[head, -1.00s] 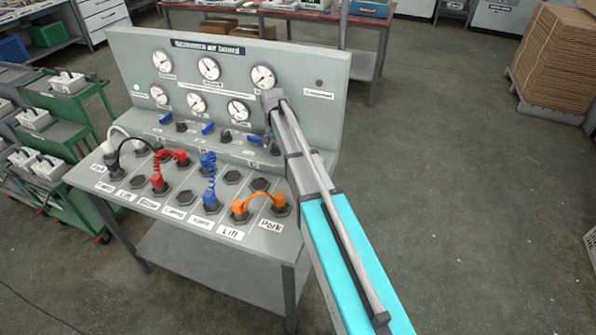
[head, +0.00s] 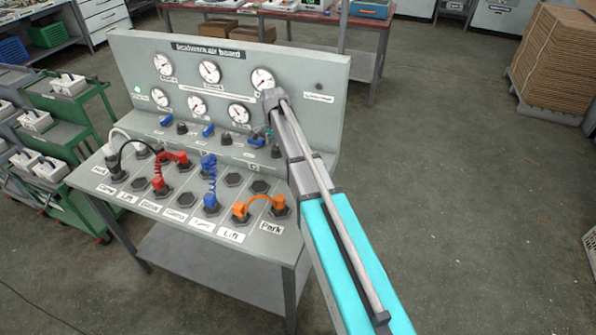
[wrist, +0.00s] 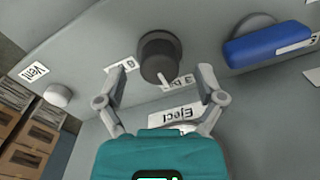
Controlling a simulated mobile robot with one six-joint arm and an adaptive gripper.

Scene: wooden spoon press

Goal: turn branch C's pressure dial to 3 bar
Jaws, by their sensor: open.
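In the wrist view a dark round dial (wrist: 159,55) with a pale pointer mark stands out from the grey panel. My gripper (wrist: 165,72) is open, with one finger on each side of the dial's lower part. I see gaps between fingers and dial and cannot tell whether either touches. Small labels, one reading "8" and one starting with "3", sit beside the dial. In the head view my arm reaches the right part of the air board (head: 130,75), and the gripper is mostly hidden there. The branch letter is not readable.
A blue handle (wrist: 268,45) is right of the dial in the wrist view, and a white knob (wrist: 58,96) is at the left. Several gauges fill the board's upright face. Hoses, including an orange one (head: 259,201), join sockets on the lower deck. Open floor lies to the right.

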